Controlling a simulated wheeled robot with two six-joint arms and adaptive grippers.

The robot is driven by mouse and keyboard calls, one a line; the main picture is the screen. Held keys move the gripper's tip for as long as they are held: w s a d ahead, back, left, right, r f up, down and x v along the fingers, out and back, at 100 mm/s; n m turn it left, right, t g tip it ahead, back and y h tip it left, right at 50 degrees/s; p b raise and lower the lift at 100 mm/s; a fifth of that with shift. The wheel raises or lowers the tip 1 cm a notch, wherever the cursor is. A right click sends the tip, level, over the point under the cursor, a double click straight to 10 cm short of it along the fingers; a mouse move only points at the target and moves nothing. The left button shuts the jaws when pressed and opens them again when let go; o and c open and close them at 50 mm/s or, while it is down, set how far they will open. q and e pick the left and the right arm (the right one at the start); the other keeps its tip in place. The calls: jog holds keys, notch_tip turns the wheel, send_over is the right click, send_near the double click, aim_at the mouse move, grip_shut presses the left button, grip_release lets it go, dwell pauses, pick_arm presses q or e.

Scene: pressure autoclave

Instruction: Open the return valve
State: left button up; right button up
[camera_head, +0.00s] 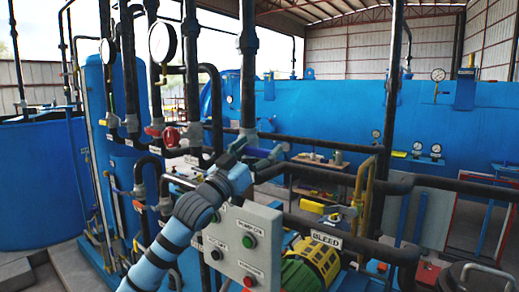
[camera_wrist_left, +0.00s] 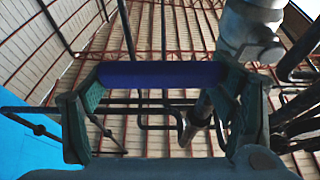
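My left gripper (camera_head: 257,149) reaches up from the bottom left of the head view to the pipework behind the control box. In the left wrist view the gripper (camera_wrist_left: 160,100) has its two fingers wide apart. A dark blue valve handle (camera_wrist_left: 160,74) spans the gap between the fingertips, its ends close to them; I cannot tell whether they touch. In the head view the same blue handle (camera_head: 260,152) is partly covered by the fingers. No label shows there to name it the return valve. My right gripper is not in view.
A yellow-handled valve (camera_head: 352,212) sits above the BLEED label (camera_head: 327,238). Vertical pipes and a horizontal black pipe (camera_head: 320,174) crowd around the gripper. A large blue vessel (camera_head: 320,108) lies behind.

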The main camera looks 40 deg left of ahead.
pick_arm(q)
jog(key=c, duration=0.6)
jog(key=shift+r, duration=0.1)
